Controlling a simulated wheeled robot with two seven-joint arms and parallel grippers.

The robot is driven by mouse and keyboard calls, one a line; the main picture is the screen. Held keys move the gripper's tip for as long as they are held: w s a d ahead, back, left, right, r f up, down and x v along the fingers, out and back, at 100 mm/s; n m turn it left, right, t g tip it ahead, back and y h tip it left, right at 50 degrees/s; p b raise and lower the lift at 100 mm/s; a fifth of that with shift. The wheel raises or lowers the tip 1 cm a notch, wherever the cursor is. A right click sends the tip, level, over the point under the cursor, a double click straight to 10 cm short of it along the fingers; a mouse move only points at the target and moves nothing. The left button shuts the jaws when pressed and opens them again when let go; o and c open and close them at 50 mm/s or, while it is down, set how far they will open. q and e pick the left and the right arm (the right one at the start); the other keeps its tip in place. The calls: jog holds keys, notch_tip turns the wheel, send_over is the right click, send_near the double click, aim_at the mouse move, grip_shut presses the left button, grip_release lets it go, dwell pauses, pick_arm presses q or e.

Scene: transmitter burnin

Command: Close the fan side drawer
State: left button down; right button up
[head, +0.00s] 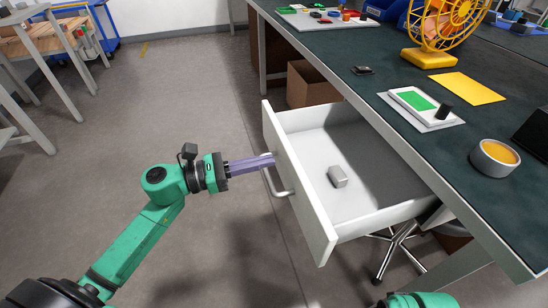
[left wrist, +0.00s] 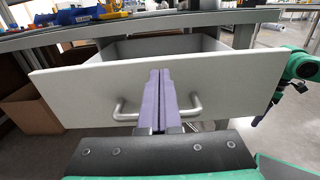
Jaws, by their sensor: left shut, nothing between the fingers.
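The white fan side drawer (head: 298,188) is pulled out from under the green-topped bench, and a small grey box (head: 338,176) lies inside it. Its front panel (left wrist: 82,88) and bar handle (left wrist: 196,107) face me in the left wrist view. My left gripper (head: 273,160) is shut and empty, with its purple fingers pointing at the drawer front near the handle. In the left wrist view the fingers (left wrist: 160,80) overlap the middle of the handle; I cannot tell whether they touch the panel. My right gripper is out of the head view; a green part of my right arm shows at the bottom edge.
The yellow fan (head: 440,28) stands on the bench top (head: 400,70), with a yellow sheet (head: 467,88), a white device with a green screen (head: 418,101) and a tape roll (head: 494,157). A cardboard box (head: 308,84) stands beyond the drawer. The floor left of the drawer is clear.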

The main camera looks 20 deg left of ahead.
aim_at(287, 157)
pick_arm(q)
jog(key=x, duration=0.2)
jog(key=shift+w+d, duration=0.15)
jog(key=shift+d, duration=0.05)
jog(key=shift+w+d, duration=0.1)
jog(key=shift+d, duration=0.1)
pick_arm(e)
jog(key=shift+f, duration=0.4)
pick_arm(q)
jog(key=shift+w+d, duration=0.4)
jog(key=shift+d, duration=0.2)
jog(key=b+x, duration=0.5)
jog(key=x, duration=2)
jog(key=shift+r, duration=0.25)
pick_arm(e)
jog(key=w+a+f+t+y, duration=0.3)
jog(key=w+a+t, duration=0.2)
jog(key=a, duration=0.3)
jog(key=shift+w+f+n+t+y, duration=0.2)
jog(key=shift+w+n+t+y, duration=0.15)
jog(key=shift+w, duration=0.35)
pick_arm(q)
jog(key=shift+r, duration=0.15)
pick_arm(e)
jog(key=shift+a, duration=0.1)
pick_arm(q)
jog(key=shift+a+b, duration=0.1)
jog(key=shift+b, duration=0.2)
